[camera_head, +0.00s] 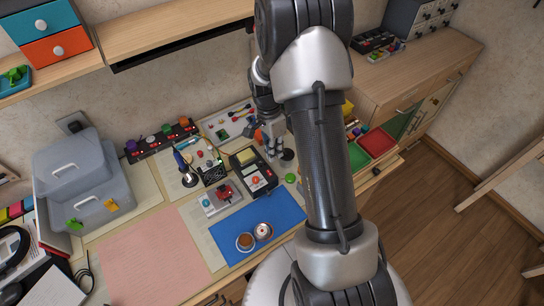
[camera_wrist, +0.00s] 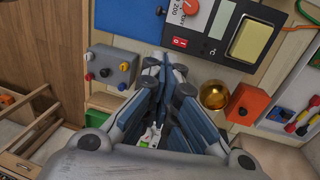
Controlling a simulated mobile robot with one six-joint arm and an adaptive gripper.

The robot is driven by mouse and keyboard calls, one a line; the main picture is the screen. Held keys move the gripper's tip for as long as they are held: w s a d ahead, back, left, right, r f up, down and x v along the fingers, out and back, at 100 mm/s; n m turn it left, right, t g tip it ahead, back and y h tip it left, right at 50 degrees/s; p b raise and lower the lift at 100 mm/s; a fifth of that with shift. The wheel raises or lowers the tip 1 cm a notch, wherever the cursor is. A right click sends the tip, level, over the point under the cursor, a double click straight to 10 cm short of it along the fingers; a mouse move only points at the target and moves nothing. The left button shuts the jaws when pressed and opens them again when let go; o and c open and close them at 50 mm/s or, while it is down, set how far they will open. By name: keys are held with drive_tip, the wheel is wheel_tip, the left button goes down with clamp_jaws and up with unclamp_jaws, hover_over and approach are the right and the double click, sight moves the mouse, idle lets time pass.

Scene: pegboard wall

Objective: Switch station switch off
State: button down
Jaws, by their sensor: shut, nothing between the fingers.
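The station (camera_head: 252,173) is a dark box with a light front panel on the bench, and it fills the top of the wrist view (camera_wrist: 228,28). Its red rocker switch (camera_wrist: 179,42) carries white marks and sits at the panel's edge below an orange-red knob (camera_wrist: 191,7). Which side of the rocker is pressed is too small to tell. My gripper (camera_wrist: 162,66) is shut and empty, with its fingertips just below the switch in the wrist view. In the head view my gripper (camera_head: 276,150) is beside the station, partly hidden by my arm.
A grey box with coloured knobs (camera_wrist: 111,68), a brass-coloured cup (camera_wrist: 214,94) and an orange block (camera_wrist: 247,104) lie close around the gripper. A soldering iron stand (camera_head: 187,172) and a blue mat (camera_head: 258,222) are near the station.

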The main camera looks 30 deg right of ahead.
drive_tip(key=shift+s+r+p, duration=0.2)
drive_tip(key=shift+r, duration=0.85)
drive_tip(key=shift+s+r+p, duration=0.15)
drive_tip(key=shift+r, duration=0.9)
drive_tip(key=s+a+r+n+t, duration=0.2)
drive_tip(key=a+r+n, duration=0.2)
drive_tip(key=r, duration=0.6)
drive_tip(key=s+a+r+n+t, duration=0.2)
drive_tip(key=s+a+r+n, duration=0.3)
drive_tip(key=s+r+n, duration=0.1)
drive_tip(key=s+a+r+n+t, duration=0.2)
drive_tip(key=s+a+r+n, duration=0.3)
drive_tip(key=s, duration=0.6)
wheel_tip(320, 180, up, 3)
drive_tip(key=n, duration=0.2)
drive_tip(key=shift+a+n+t, duration=0.3)
drive_tip(key=shift+a, duration=0.1)
drive_tip(key=c, duration=2.3)
unclamp_jaws()
drive_tip(key=shift+f, duration=0.1)
